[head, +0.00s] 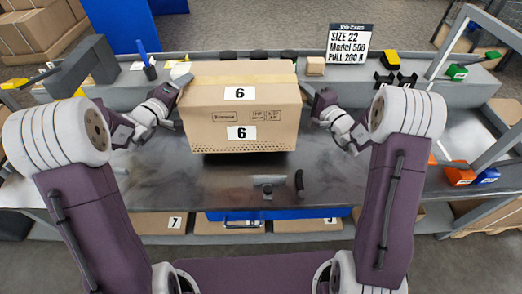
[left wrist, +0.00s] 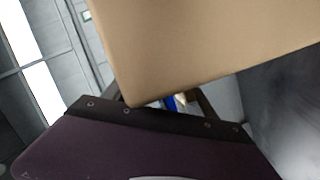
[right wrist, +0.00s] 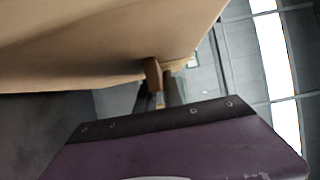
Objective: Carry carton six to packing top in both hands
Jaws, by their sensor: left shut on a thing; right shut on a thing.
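The carton fills the upper part of the left wrist view (left wrist: 210,45) and the right wrist view (right wrist: 90,40). The fingertips are mostly hidden in both wrist views.
A sign (head: 348,45) reading "SIZE 22 Model 509" stands on the grey back ledge (head: 440,90). A small metal tool (head: 268,180) and a dark curved piece (head: 299,183) lie on the bench. Orange (head: 460,174) and blue (head: 487,176) bins sit at right. A carton marked 7 (head: 155,223) is below.

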